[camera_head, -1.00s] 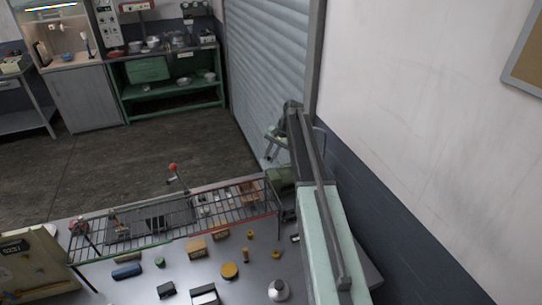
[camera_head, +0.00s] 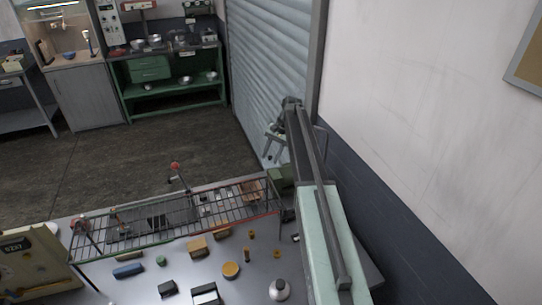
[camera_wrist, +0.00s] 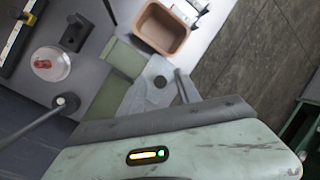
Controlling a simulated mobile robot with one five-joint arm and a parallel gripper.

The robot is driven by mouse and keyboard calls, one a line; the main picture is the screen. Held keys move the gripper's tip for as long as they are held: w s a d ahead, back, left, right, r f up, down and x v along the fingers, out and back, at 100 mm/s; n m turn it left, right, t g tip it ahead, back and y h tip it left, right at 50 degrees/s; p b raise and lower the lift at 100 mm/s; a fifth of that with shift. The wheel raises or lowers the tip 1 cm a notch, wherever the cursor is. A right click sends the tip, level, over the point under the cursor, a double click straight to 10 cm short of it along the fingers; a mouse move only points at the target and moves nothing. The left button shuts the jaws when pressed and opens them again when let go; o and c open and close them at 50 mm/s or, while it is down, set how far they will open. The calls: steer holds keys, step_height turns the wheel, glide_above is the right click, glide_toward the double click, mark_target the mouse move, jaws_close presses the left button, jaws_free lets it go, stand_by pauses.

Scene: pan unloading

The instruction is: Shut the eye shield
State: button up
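I cannot pick out the eye shield for certain in either view. My gripper (camera_head: 284,136) is at the far end of my pale green arm, beyond the far right end of the workbench (camera_head: 216,284) and in front of the roller shutter. In the wrist view, my own arm covers the lower part. Above it are a green block (camera_wrist: 123,57) and a brown open bin (camera_wrist: 157,32).
A wire rack (camera_head: 178,212) runs along the bench's far edge, with a red-knobbed lever (camera_head: 175,166) behind it. Several small blocks and round parts lie on the bench. A roller shutter (camera_head: 268,70) and wall stand close at right. The floor (camera_head: 130,150) beyond is open.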

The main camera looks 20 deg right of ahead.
steer(key=p+v, duration=0.7)
steer(key=v, duration=0.1)
steer(key=shift+f, duration=0.1)
